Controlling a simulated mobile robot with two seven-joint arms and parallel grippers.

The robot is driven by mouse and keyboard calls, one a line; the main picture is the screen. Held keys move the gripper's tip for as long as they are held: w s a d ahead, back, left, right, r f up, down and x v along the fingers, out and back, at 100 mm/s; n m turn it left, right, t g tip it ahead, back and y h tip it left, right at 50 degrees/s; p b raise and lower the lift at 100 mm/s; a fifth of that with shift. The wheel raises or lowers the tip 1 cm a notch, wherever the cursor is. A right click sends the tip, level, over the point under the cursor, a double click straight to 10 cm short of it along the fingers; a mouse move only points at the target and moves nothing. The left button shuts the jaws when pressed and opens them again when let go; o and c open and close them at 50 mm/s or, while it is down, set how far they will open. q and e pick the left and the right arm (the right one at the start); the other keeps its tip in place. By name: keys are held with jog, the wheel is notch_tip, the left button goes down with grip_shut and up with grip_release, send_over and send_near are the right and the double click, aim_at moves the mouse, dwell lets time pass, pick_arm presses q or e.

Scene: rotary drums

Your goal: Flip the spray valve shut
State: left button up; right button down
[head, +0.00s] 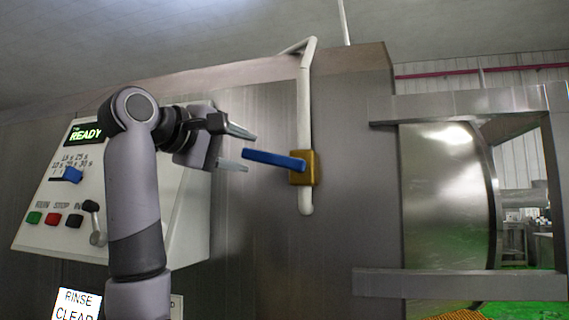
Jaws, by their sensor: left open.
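The spray valve has a brass-coloured body (304,168) on a white vertical pipe (305,110) against the steel wall. Its blue lever (273,159) sticks out to the left, close to level and across the pipe. My left gripper (246,151) is open, just left of the lever's free end. One finger is above the lever's height and the other is a little below it. The fingertips look near the lever's end, but I cannot tell whether they touch it. My right gripper is not in view.
A control panel (190,225) with a READY display (86,134), a blue knob (67,175) and buttons stands at left, partly behind my left arm. A steel drum (445,200) in a frame is at right. Bare wall lies below the valve.

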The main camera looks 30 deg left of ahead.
aim_at(256, 156)
pick_arm(q)
jog(key=shift+w+d+f+p, duration=0.15)
jog(key=shift+w+p, duration=0.15)
jog(key=shift+w, duration=0.9)
jog(key=shift+w+d+f+p, duration=0.1)
jog(key=shift+w+d+p, duration=0.15)
jog(key=shift+w, duration=0.9)
jog(key=shift+w+d+f+p, duration=0.1)
jog(key=shift+w+p, duration=0.25)
jog(key=shift+w, duration=0.85)
grip_shut()
